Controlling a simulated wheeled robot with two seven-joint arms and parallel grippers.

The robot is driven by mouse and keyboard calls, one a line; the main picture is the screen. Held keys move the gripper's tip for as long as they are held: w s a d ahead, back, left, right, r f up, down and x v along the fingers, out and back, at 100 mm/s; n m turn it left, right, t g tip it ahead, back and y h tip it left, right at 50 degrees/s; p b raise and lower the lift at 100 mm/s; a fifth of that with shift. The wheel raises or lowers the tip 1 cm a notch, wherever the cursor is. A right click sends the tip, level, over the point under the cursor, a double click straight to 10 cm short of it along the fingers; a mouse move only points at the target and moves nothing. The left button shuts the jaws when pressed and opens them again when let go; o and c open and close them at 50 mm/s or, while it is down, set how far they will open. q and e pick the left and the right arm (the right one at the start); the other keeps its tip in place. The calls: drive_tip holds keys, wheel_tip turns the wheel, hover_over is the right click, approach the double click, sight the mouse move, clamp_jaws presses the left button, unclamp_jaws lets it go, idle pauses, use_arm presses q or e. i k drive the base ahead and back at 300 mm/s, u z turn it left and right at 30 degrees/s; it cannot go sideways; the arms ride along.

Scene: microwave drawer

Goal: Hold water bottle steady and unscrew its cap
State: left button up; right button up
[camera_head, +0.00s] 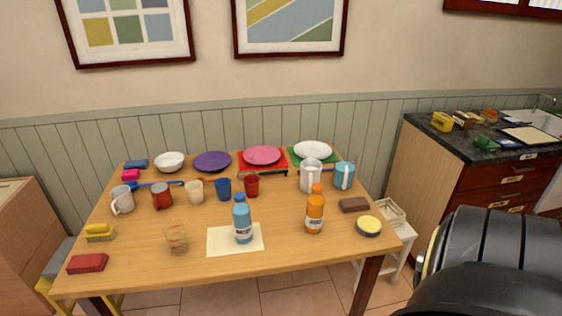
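A blue water bottle (242,222) with a blue cap (241,198) stands upright on a cream paper sheet (220,240) near the front middle of the wooden table. The cap is on the bottle. An orange bottle (315,214) with an orange cap stands upright to its right. Neither of my grippers is in view. A large black rounded part at the lower right looks like my own arm, and it is apart from the bottles.
The table (200,270) holds several mugs, cups, plates and sponges. A clear glass (176,239) stands left of the blue bottle. A brown block (354,205) and a round yellow sponge (369,226) lie at right. The front edge is mostly clear.

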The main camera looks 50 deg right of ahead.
sight(241, 213)
drive_tip(key=k, duration=0.65)
drive_tip(key=z, duration=1.35)
drive_tip(key=i, duration=0.5)
drive_tip(key=u, duration=0.05)
